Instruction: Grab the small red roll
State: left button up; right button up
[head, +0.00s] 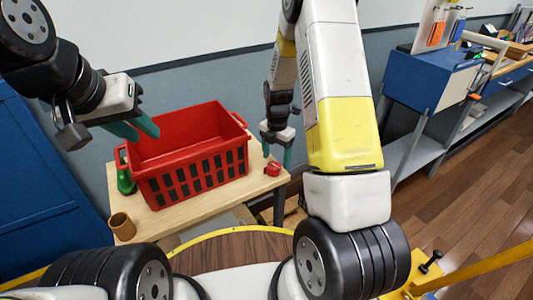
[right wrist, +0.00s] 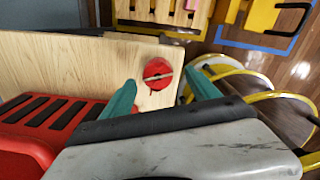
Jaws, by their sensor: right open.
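The small red roll (head: 272,169) lies on the wooden table (head: 188,209) near its right edge. In the right wrist view the roll (right wrist: 152,68) is round, with a pale strip across it, close to the table's corner. My right gripper (head: 277,156) is open, its teal fingers pointing down over the roll. In the right wrist view the roll shows between and just beyond the fingertips (right wrist: 160,77); I cannot tell how high they are above it. My left gripper (head: 139,130) has its teal fingers apart, at the left side of the red basket, and looks empty.
A red basket (head: 193,180) fills most of the table, left of the roll. A green object (head: 126,182) stands at its left and a brown cup (head: 122,226) at the front left corner. A blue cabinet (head: 428,80) stands at the right. Yellow curved rails show in the right wrist view.

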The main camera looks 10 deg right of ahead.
aim_at(274, 165)
jog(key=f, duration=0.4)
jog(key=shift+w+a+f, duration=0.1)
jog(key=shift+a+f, duration=0.15)
jog(key=shift+c, duration=0.2)
jog(key=c, duration=1.4)
